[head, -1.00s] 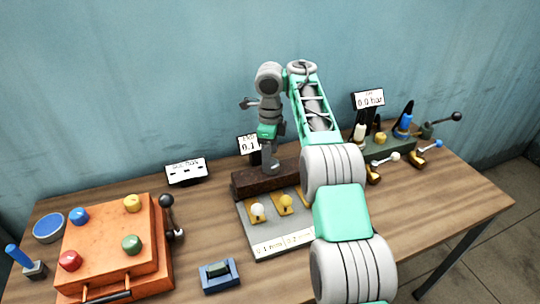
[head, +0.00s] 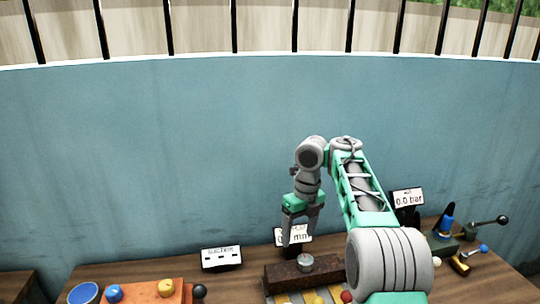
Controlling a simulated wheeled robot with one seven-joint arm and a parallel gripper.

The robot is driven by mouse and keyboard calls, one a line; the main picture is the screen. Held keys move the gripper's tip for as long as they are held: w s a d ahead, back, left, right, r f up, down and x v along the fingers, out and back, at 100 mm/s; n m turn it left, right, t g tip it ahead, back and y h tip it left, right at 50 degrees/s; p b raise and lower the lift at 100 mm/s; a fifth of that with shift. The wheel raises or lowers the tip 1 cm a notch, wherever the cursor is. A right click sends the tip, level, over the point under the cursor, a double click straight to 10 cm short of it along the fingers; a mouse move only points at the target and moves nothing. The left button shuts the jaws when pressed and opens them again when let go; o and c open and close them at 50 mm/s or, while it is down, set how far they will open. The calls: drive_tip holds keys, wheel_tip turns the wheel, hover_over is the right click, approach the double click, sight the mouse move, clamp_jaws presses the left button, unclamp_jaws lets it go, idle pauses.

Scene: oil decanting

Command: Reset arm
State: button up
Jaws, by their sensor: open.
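My gripper (head: 300,238) hangs from my green and grey arm, its fingers pointing down and spread apart. It appears empty. Below it in the picture is a dark brown block (head: 283,279) with a grey round piece (head: 305,262) on its top; the gap between fingertips and piece is hard to judge. A small white display (head: 281,238) stands behind the gripper and is partly hidden by it.
The wooden table (head: 225,285) carries an orange box (head: 140,293) with coloured knobs and a blue bowl (head: 83,293) at left. A white panel (head: 221,257) stands near the wall. A pressure display (head: 408,197) and levers are at right. A blue wall (head: 200,150) rises behind.

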drive_tip(key=s+a+r+m+t+y, duration=0.1)
drive_tip(key=s+a+r+m, duration=0.15)
drive_tip(key=s+m, duration=0.6)
drive_tip(key=s+a+r+m+t, duration=0.1)
drive_tip(key=s+r+m, duration=0.25)
drive_tip(key=m, duration=1.05)
drive_tip(key=s+d+f+m+t+h, duration=0.1)
drive_tip(key=s+d+f+m, duration=0.3)
drive_tip(key=s+m, duration=0.3)
drive_tip(key=s+d+f+m+t+h, duration=0.1)
drive_tip(key=s+d+f+m, duration=0.3)
drive_tip(key=s+m, duration=0.3)
drive_tip(key=f+m, duration=0.1)
drive_tip(key=m, duration=0.4)
drive_tip(key=shift+s+f+m, duration=0.15)
drive_tip(key=shift+m, duration=0.2)
drive_tip(key=shift+d, duration=0.1)
